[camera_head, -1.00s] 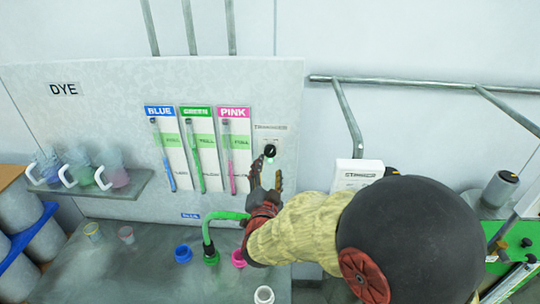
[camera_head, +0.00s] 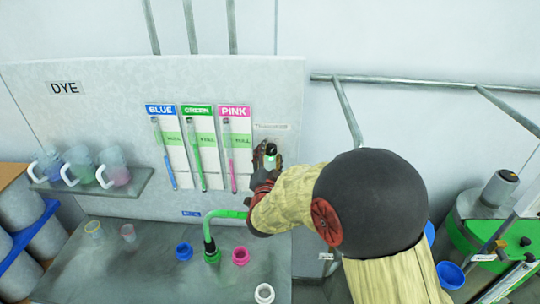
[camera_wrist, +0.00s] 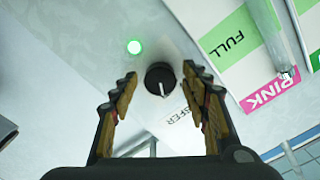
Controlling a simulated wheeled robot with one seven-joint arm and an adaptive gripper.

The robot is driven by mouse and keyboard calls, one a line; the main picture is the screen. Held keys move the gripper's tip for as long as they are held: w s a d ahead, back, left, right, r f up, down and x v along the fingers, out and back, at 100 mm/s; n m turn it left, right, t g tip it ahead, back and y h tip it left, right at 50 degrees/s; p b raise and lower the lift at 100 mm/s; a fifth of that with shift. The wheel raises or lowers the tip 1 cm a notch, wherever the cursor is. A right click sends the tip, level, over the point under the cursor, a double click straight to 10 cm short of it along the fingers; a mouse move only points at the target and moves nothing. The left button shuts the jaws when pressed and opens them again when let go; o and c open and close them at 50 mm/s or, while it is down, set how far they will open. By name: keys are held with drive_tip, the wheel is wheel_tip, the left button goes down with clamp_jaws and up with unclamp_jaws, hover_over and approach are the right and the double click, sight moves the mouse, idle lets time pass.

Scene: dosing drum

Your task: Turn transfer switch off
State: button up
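The transfer switch (camera_wrist: 160,78) is a round black knob with a pale pointer line, on the pale dye panel. In the wrist view it sits between the tips of my gripper (camera_wrist: 160,100), whose two fingers stand apart on either side without visibly touching it. A green lamp (camera_wrist: 134,47) glows beside the knob. In the head view the knob (camera_head: 270,149) shows at the upper end of my gripper (camera_head: 267,157), at the panel's right side. The fingers partly hide the knob's surroundings there.
Blue, green and pink gauges (camera_head: 196,145) hang just left of the switch. A green hose (camera_head: 212,228) rises below my forearm. Jugs stand on a shelf (camera_head: 125,190) at the left. Coloured cups and rings sit on the counter (camera_head: 150,265). A wall pipe (camera_head: 347,112) runs at the right.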

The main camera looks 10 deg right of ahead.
drive_tip(key=c, duration=1)
drive_tip(key=shift+n, duration=0.3)
drive_tip(key=n+b, duration=0.1)
drive_tip(key=n, duration=0.1)
drive_tip(key=shift+n, duration=0.3)
drive_tip(key=n+b, duration=0.1)
drive_tip(key=n, duration=0.1)
drive_tip(key=shift+n, duration=0.4)
drive_tip(key=n, duration=0.6)
drive_tip(key=shift+d+p, duration=0.1)
drive_tip(key=shift+p, duration=0.2)
drive_tip(key=o, duration=1.2)
drive_tip(key=shift+s, duration=0.1)
